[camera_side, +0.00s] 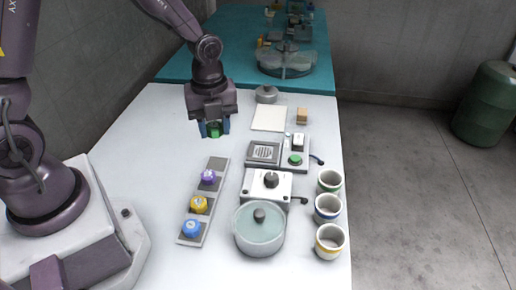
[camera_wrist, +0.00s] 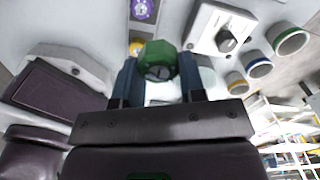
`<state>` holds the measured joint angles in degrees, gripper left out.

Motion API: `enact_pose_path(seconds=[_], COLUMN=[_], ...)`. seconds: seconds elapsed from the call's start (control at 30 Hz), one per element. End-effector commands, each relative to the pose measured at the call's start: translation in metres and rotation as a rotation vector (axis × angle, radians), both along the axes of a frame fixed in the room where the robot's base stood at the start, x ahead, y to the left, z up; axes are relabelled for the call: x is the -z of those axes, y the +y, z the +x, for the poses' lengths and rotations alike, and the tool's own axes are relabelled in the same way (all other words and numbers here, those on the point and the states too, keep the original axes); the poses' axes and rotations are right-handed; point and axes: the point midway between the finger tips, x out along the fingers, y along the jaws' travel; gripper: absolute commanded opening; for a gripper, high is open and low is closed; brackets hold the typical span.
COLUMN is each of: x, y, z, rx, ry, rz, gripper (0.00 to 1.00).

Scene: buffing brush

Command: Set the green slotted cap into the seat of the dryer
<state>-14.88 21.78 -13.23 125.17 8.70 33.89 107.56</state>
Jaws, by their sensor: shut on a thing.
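My gripper (camera_side: 214,133) is shut on the green slotted cap (camera_side: 213,129) and holds it in the air above the table, beyond the far end of the cap rack. In the wrist view the green cap (camera_wrist: 158,55) is faceted, with a slot in its face, between two dark blue fingers. I cannot tell for sure which device is the dryer. A grey-topped box with a grille (camera_side: 264,152) and a white box with a dark knob (camera_side: 270,183) stand right of the rack. The knob box also shows in the wrist view (camera_wrist: 213,24). I cannot make out an empty seat.
A grey rack (camera_side: 219,164) holds purple, yellow and blue caps. A clear-lidded round pot (camera_side: 259,236) stands in front. Three banded cups (camera_side: 329,240) line the right edge. A green-button switch box (camera_side: 295,160), white pad (camera_side: 269,118) and wooden block (camera_side: 302,114) lie farther back. The left table is clear.

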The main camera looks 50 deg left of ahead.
Motion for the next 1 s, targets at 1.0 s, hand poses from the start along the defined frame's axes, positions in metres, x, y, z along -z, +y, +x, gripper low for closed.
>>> enact_pose_path(seconds=[1.0], x=[0.119], y=[0.004], z=[0.134], rx=[0.005], ry=[0.003], rz=[0.0], gripper=[0.15])
